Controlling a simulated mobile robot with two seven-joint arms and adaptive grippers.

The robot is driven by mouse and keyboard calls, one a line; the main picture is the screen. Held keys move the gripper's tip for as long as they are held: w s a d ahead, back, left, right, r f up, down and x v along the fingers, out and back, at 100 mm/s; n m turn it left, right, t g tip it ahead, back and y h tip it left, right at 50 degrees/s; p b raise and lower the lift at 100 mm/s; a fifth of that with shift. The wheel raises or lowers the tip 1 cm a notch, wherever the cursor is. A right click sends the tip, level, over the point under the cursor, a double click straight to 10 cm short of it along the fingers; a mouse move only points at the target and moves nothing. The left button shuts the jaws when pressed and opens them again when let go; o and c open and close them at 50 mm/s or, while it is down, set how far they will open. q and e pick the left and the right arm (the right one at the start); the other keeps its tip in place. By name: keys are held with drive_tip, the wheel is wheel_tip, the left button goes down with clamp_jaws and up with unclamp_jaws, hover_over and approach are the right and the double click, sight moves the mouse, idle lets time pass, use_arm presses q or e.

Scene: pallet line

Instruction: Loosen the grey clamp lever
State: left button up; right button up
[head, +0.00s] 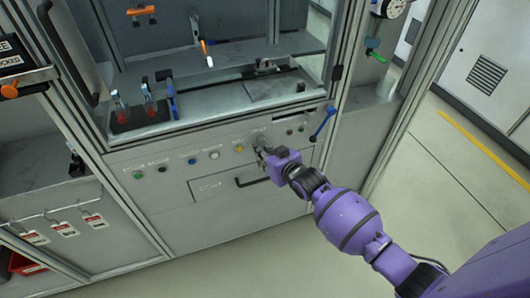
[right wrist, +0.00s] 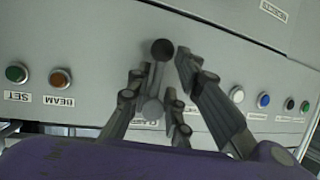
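The grey clamp lever, a grey hub (right wrist: 152,110) with a dark round knob (right wrist: 162,49), is on the pale front panel in the right wrist view. My right gripper (right wrist: 163,62) has its fingers apart on either side of the lever, with the knob near the fingertips. A gap shows between the knob and the right-hand finger; contact on the other side is unclear. The label below the hub is partly hidden by the fingers. In the head view my right gripper (head: 262,151) is at the panel and mostly hides the lever. My left gripper is not in view.
A drawer with a black handle (head: 252,182) is just below. Floor in front is clear.

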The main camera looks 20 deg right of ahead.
drive_tip(key=shift+d, duration=0.15)
clamp_jaws()
